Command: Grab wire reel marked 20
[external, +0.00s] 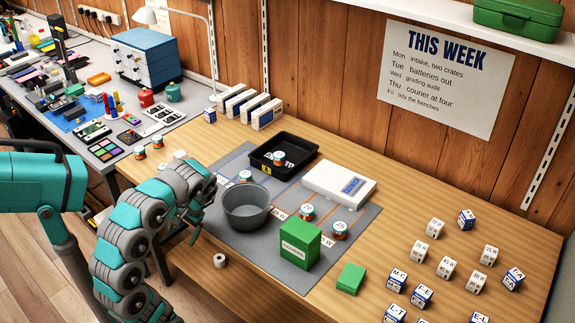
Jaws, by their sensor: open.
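Several small wire reels with white tops and orange and teal sides stand about. One reel (307,211) and another reel (340,230) are on the grey mat (358,243) right of the grey bowl (247,207). One reel (280,158) is in the black tray (296,143), and one reel (245,177) is behind the bowl. More reels (157,141) are at the table's left end. The numbers are too small to read surely. My gripper (197,216) is open, left of the bowl and apart from the reels.
A green box (300,244) stands at the mat's front, with a green block (351,278) beside it. A white scale (340,185) is behind the reels. Several labelled cubes (447,267) fill the right side. Bare wood lies between scale and cubes.

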